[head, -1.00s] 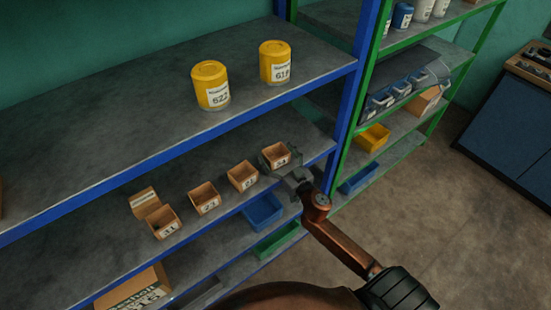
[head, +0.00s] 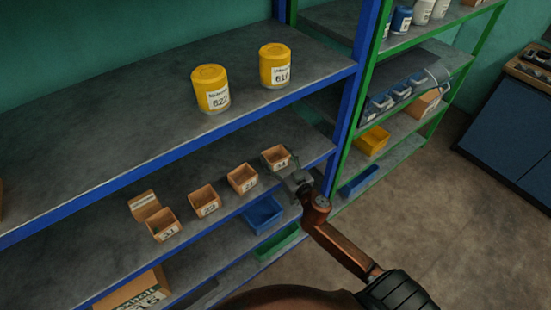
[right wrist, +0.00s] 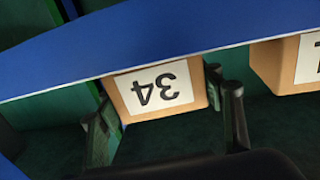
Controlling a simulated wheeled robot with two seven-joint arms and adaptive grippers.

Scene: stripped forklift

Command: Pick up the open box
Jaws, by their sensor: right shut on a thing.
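A small tan open-topped box (head: 275,157) sits at the right end of a row on the middle shelf, at the shelf's front edge. Its front label reads 34 and shows upside down in the right wrist view (right wrist: 157,90). My right gripper (head: 292,177) is shut on this box. In the right wrist view one finger stands on each side of it. Whether the box's base touches the shelf cannot be told. My left gripper is not in view.
More tan open boxes, such as the nearest neighbour (head: 242,179), line the shelf to the left. Yellow cans (head: 211,88) stand on the shelf above. A blue bin (head: 262,213) is below. A blue upright (head: 350,110) rises close right of the gripper; floor lies beyond.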

